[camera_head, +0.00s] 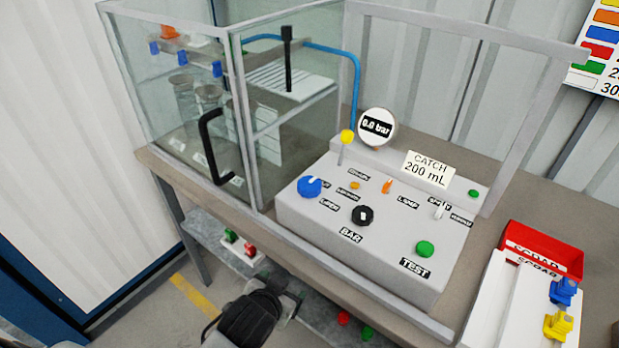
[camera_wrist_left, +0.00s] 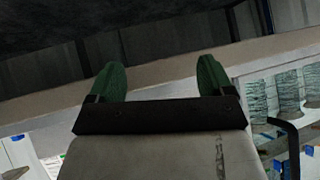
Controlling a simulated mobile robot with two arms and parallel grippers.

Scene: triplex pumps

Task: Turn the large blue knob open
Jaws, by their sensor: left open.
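The large blue knob (camera_head: 309,187) sits at the left end of the sloped grey control panel (camera_head: 330,225), with a white pointer mark on its top. In the left wrist view, my left gripper (camera_wrist_left: 157,78) shows two green fingers spread wide with nothing between them. The blue knob is not clearly seen there. In the head view, a black and grey part of mine shows low in front of the bench, below and apart from the knob; its fingers cannot be made out. My right gripper is in neither view.
A glass cabinet (camera_head: 180,105) with a black handle (camera_head: 212,150) stands left of the panel. A black BAR knob (camera_head: 362,215), a green TEST button (camera_head: 425,249) and a yellow-tipped lever (camera_head: 346,138) share the panel. A gauge (camera_head: 376,127) reads 0.0 bar. A red scrap bin (camera_head: 545,247) is at right.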

